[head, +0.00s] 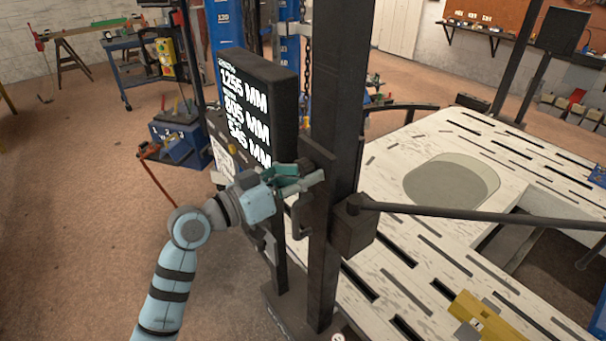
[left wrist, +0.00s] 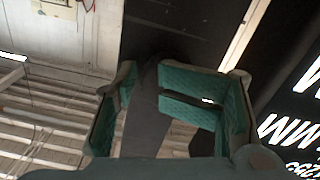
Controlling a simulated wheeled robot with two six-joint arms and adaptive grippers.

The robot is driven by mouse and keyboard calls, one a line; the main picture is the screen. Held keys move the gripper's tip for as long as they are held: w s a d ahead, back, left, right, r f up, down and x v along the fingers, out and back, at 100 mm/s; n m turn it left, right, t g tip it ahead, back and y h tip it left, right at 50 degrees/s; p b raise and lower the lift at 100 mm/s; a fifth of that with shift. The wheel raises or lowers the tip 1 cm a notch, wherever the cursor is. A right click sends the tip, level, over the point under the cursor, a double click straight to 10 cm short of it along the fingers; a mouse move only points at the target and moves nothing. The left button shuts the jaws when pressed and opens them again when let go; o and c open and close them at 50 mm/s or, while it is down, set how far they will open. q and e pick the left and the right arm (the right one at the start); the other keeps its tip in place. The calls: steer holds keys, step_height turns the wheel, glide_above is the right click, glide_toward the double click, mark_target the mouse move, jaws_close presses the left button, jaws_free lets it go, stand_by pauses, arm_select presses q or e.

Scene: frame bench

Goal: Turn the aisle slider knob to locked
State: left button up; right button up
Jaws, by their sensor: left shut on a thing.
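My left gripper (head: 298,179) reaches in from the left to the dark upright post (head: 335,90) beside the frame bench. In the left wrist view, its two teal-padded fingers (left wrist: 180,110) stand on either side of a dark bar-like piece (left wrist: 147,118), which seems to be the slider knob. The gripper is shut on this piece. In the head view the fingers hide most of the knob, and its locked or unlocked position cannot be told. My right gripper is not in view.
A dark display (head: 262,105) with white millimetre figures stands just left of the post. A long dark bar (head: 470,216) runs right from a block (head: 352,228) on the post. The pale slotted bench (head: 400,245) fills the right; open floor lies left.

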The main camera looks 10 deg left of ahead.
arm_select(q)
steer(key=shift+s, duration=0.1)
jaws_close()
steer(key=shift+d, duration=0.1)
steer(key=shift+o, duration=2.4)
jaws_free()
steer(key=shift+a, duration=0.2)
steer(key=o, duration=0.3)
steer(key=shift+d, duration=0.1)
steer(key=shift+a+f, duration=0.1)
steer(key=shift+a, duration=0.1)
